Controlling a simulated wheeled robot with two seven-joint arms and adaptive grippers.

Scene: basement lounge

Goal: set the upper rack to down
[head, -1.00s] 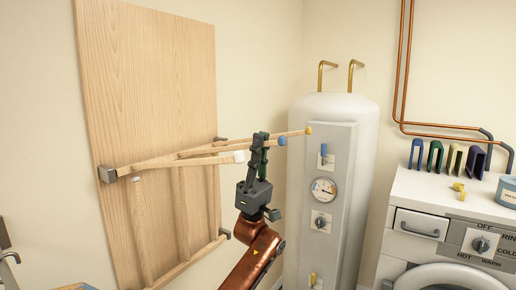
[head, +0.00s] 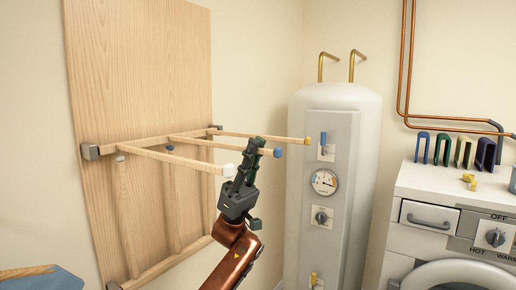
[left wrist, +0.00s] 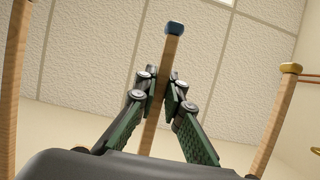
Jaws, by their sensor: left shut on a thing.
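The upper rack (head: 188,161) is a wooden frame with three arms, hinged on a tall wooden board (head: 140,70). Its arms stick out from the board to the right, tipped white (head: 229,170), blue (head: 277,152) and yellow (head: 308,141). My left gripper (head: 254,150) is shut on the middle arm, just short of its blue tip. In the left wrist view, the green-padded fingers (left wrist: 162,84) close around this arm (left wrist: 170,55), with the blue cap (left wrist: 174,28) beyond them. The yellow-tipped arm (left wrist: 276,115) stands apart at right. My right gripper is not in view.
Below, another wooden rack (head: 126,215) lies folded up near the board. A white tank (head: 305,110) with a gauge and knobs stands behind the rack tips. A washing machine (head: 425,240) is at the right. A blue surface (head: 40,280) shows at the lower left.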

